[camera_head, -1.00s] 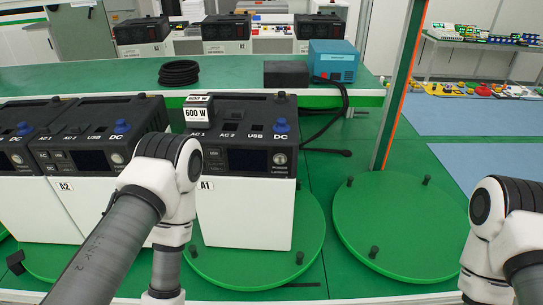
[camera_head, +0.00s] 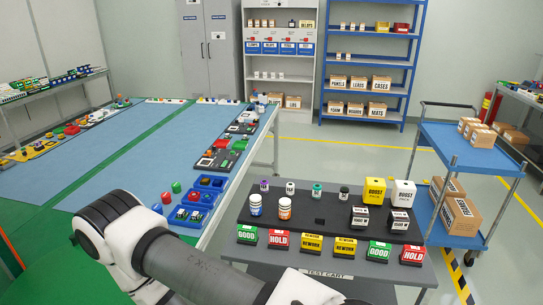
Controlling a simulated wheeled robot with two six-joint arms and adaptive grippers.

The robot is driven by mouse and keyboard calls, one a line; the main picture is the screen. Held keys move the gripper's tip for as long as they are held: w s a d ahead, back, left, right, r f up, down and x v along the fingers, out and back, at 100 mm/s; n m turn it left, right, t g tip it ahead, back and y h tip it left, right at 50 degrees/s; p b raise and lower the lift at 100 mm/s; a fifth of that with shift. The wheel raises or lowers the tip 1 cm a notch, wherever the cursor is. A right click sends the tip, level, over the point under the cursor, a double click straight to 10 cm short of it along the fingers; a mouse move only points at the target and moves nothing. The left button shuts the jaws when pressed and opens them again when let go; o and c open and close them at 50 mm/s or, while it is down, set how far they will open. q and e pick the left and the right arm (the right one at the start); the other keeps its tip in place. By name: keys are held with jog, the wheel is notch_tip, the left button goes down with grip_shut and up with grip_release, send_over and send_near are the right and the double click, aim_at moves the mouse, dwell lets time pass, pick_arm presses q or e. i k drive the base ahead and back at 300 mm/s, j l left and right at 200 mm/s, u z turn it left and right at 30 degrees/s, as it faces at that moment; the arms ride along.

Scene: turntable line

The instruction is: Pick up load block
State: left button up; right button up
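Two small black-and-white blocks stand on the dark tray (camera_head: 328,220) of the test cart: one is the left block (camera_head: 359,217), the other the right block (camera_head: 398,222). They may be load blocks, but their labels are too small to read surely. Behind them are a yellow block (camera_head: 375,190) and a white block (camera_head: 403,193), both with a "BOOST" label. One of my arms crosses the lower left of the view, well short of these blocks. No gripper fingers show, so neither gripper is in view.
The test cart's front row holds green, red and yellow signs such as the green GOOD block (camera_head: 247,234). Small bottles (camera_head: 285,208) stand on the tray's left. A blue trolley (camera_head: 465,150) with cartons is at the right. A blue-topped table (camera_head: 130,150) lies at left. Open floor is behind.

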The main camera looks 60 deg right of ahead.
aim_at(359, 219)
jog(key=z, duration=2.75)
